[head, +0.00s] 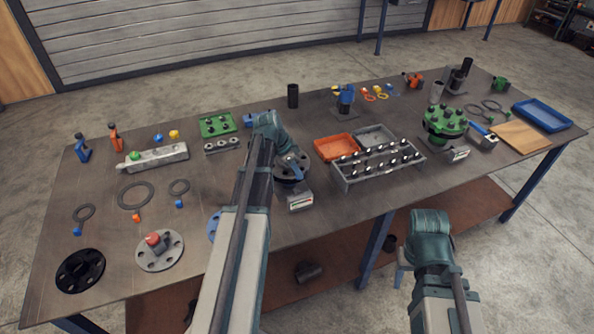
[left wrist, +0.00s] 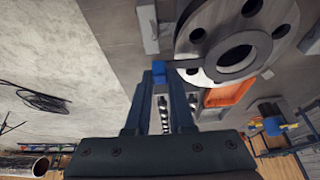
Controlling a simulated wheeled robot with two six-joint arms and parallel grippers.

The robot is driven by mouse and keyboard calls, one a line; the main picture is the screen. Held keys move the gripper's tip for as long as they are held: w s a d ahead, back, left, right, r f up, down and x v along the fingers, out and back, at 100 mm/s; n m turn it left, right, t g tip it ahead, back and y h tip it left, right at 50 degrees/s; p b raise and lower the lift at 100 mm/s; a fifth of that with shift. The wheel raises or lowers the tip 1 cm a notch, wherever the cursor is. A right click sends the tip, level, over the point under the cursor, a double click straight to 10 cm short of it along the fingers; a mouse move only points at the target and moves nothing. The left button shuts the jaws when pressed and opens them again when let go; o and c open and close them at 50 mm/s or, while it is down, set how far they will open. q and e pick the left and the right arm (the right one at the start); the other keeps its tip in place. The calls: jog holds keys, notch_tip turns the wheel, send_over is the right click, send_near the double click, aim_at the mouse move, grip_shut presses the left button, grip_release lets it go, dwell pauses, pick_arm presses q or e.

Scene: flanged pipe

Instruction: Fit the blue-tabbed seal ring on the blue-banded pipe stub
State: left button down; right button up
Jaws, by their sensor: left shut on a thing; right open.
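My left gripper (head: 297,168) is at the dark round flange (head: 284,181) near the table's middle. In the left wrist view, its fingers (left wrist: 165,85) are shut on the blue tab (left wrist: 158,71) of a seal ring. A thin grey strip (left wrist: 187,64) runs from the tab to the flange's raised centre; I cannot tell whether the ring is seated. The flange (left wrist: 196,34) shows bolt holes and a dark central opening. No blue band is clear on it. A blue edge (head: 214,226) shows left of my left arm, mostly hidden. My right gripper (head: 430,224) is open and empty, off the table's front edge.
Other tabbed rings (head: 135,196) lie on the left, near a black flange (head: 80,270) and a grey flange (head: 172,255) with a red-topped part. Right of the flange stand a peg rack (head: 378,177) and an orange tray (head: 336,147). A green-topped round fixture (head: 444,122) stands further right.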

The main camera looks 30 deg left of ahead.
pick_arm(q)
jog(key=shift+f, duration=0.1)
jog(key=shift+f+b, duration=0.35)
jog(key=shift+b, duration=0.1)
jog(key=c, duration=0.7)
grip_release()
jog(key=shift+r, duration=0.15)
jog(key=w+d+r+p+v, duration=0.1)
jog(key=w+p+v, duration=0.1)
jog(key=p+v, duration=1.9)
jog(key=shift+d+r+p, duration=0.3)
jog(key=shift+r+p, duration=0.05)
jog(key=shift+r, duration=0.15)
